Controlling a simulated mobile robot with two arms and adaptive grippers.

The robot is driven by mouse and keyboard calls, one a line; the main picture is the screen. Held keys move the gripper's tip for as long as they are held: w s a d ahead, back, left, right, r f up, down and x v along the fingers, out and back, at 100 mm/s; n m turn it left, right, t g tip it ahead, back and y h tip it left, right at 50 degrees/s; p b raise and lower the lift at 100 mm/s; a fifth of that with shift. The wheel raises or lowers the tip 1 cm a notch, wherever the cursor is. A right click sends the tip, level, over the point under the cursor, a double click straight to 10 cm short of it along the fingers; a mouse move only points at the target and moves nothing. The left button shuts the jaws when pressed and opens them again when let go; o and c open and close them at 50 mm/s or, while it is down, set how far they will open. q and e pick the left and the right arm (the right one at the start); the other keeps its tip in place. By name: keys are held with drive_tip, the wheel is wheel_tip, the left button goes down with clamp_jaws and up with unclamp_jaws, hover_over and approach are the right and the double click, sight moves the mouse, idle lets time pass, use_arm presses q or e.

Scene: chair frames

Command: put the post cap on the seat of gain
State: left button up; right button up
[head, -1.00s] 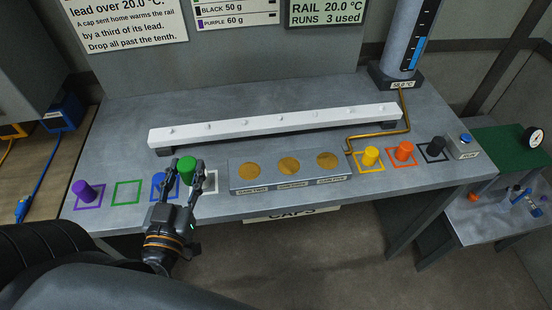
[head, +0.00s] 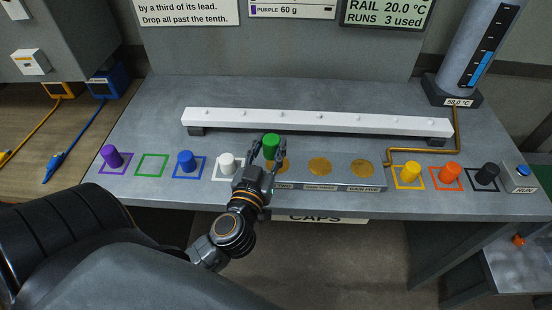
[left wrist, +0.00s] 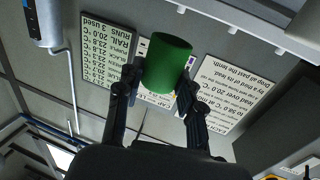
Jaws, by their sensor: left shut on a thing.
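My left gripper (head: 268,154) is shut on a green cap (head: 271,142), which it holds upright. In the left wrist view the green cap (left wrist: 165,62) sits between the two fingers (left wrist: 163,85). In the head view it appears over the left end of the grey block (head: 341,172), which has three round brass seats. The left seat (head: 284,166) is partly hidden by my gripper; its label shows only "TWO". The right seat (head: 362,168) is labelled GAIN FIVE. The middle and right seats are bare. My right gripper is not in view.
Purple (head: 111,156), blue (head: 187,160) and white (head: 228,162) caps stand left of my gripper, with an empty green square (head: 152,165) among them. Yellow, orange and black caps stand right of the block. A long white rail (head: 320,122) runs behind.

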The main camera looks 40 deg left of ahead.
use_arm(q)
drive_tip(key=shift+w+d+f, duration=0.15)
drive_tip(key=shift+w+f, duration=0.6)
drive_tip(key=shift+f, duration=0.2)
drive_tip(key=f, duration=0.1)
drive_tip(key=f+b, duration=0.2)
drive_tip(key=shift+w+f, duration=0.3)
drive_tip(key=shift+f, duration=0.05)
drive_tip(key=shift+r, duration=0.1)
drive_tip(key=o, duration=1.1)
